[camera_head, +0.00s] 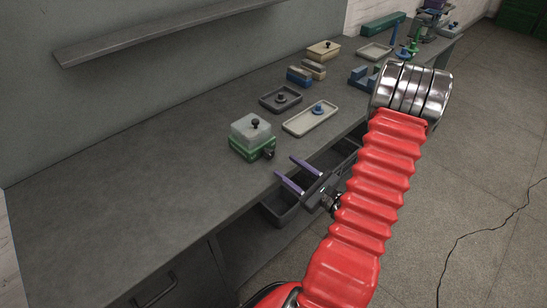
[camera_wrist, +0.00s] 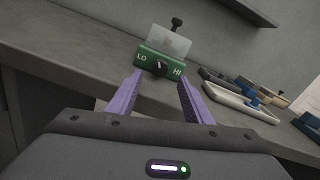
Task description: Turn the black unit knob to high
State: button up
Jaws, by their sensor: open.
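The green unit (camera_head: 246,146) stands near the front edge of the bench, with a pale translucent box (camera_head: 249,131) on top. Its front face shows in the wrist view (camera_wrist: 147,57), marked LO at the left and HI at the right. The black unit knob (camera_wrist: 161,68) sits between the marks; its light pointer mark is small and seems to point upward, slightly left. The knob also shows in the head view (camera_head: 268,154). My gripper (camera_head: 286,167) is open and empty, apart from the unit, its purple fingers facing the knob from both sides in the wrist view (camera_wrist: 160,78).
A black knob (camera_head: 256,123) tops the translucent box. Blocks and other items stand farther back. A shelf (camera_head: 150,37) is on the wall. The bench's left part is clear.

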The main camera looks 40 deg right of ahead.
aim_at(272, 155)
jog(key=shift+w+a, duration=0.1)
jog(key=shift+w, duration=3.6)
jog(key=shift+c, duration=0.5)
jog(key=c, duration=1)
jog(key=shift+o, duration=0.2)
jog(key=shift+m, duration=0.5)
jog(key=m, duration=0.2)
jog(key=shift+m, duration=2.2)
